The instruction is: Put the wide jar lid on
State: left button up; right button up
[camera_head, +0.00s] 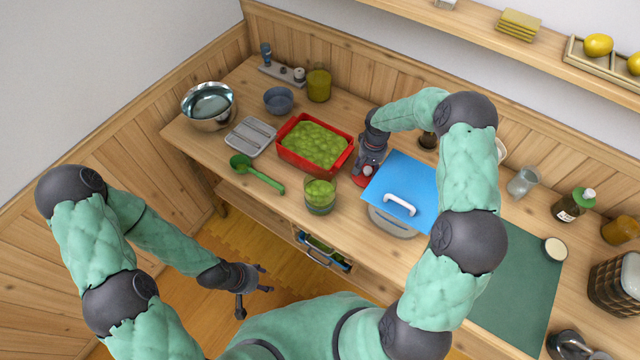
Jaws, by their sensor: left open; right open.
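A wide glass jar (320,197) with green contents stands open near the counter's front edge, right of the green spoon. My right gripper (368,180) is open and low over the counter, right of this jar. A small red round piece (367,170), perhaps a lid, shows at its fingers; I cannot tell whether they touch it. A pale round lid (555,249) lies at the right, by the green mat. My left gripper (254,292) is open and empty, low in front of the counter.
A red dish (315,144) of green food stands behind the jar. A blue board (402,187) with a white handle is right of my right gripper. The green spoon (256,173), grey tray (250,137) and metal bowl (209,105) are left. A yellow-green jar (319,85) stands behind.

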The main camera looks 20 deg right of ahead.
dwell(0.7)
grip_shut()
jog(key=shift+r, duration=0.15)
jog(key=shift+r+p, duration=1.7)
jog(key=shift+r, duration=1.65)
